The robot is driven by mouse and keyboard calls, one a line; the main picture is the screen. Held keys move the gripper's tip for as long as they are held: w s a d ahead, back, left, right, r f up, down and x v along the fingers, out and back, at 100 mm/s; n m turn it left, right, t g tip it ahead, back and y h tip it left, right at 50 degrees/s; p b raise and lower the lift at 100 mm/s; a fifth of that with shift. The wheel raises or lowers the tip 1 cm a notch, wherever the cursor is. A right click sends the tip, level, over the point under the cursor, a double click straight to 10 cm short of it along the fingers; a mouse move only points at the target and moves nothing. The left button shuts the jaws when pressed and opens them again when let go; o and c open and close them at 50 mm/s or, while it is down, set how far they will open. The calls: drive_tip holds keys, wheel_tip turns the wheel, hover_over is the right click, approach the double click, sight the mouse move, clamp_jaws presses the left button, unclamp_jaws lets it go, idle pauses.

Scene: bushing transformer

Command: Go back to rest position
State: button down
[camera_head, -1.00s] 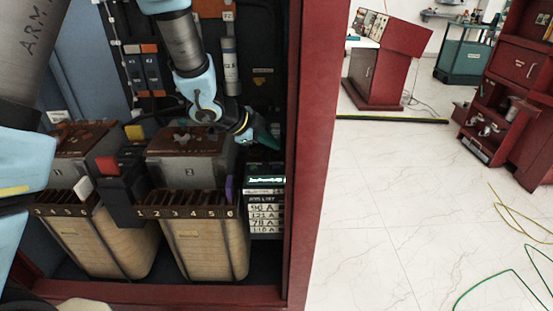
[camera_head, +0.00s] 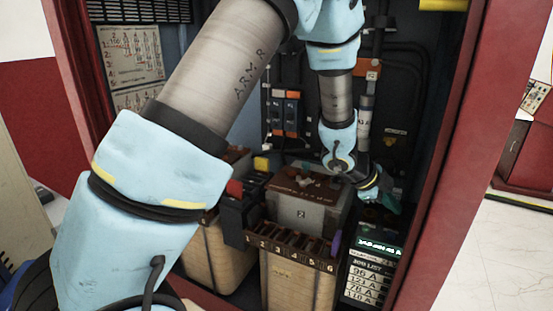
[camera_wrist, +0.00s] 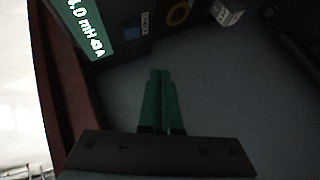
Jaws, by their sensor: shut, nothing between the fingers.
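My gripper (camera_head: 388,200) shows in the head view inside the red cabinet, at the right of the transformer marked 2 (camera_head: 305,205) and above the display unit (camera_head: 370,275). In the wrist view its two green fingers (camera_wrist: 161,100) lie side by side, shut, with nothing between them. My arm reaches into the cabinet from the lower left, across the head view. It hides part of the cabinet's left side and much of the left transformer (camera_head: 205,255).
The cabinet's red right post (camera_head: 450,150) stands close to the right of my gripper. A black block with a red top (camera_head: 235,188) sits between the transformers. A purple piece (camera_head: 335,243) is at slot 6. Open tiled floor (camera_head: 500,260) lies outside at the right.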

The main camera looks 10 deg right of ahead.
drive_tip(key=w+a+r+n+t+y, duration=0.25)
drive_tip(key=w+a+n, duration=0.45)
drive_tip(key=a, duration=0.4)
drive_tip(key=w+a+r+n+t+y, duration=0.25)
drive_tip(key=w+a+n, duration=0.25)
drive_tip(key=w+a, duration=0.55)
drive_tip(key=s+a+n+y, duration=0.2)
drive_tip(key=s+a+n, duration=0.15)
drive_tip(key=a, duration=0.55)
drive_tip(key=s+a+n+y, duration=0.15)
drive_tip(key=a+n, duration=0.35)
drive_tip(key=a, duration=0.5)
drive_tip(key=s+a+n+g, duration=0.3)
drive_tip(key=s+a+n, duration=0.3)
drive_tip(key=s, duration=0.3)
drive_tip(key=shift+a+r, duration=0.25)
drive_tip(key=shift+a, duration=0.45)
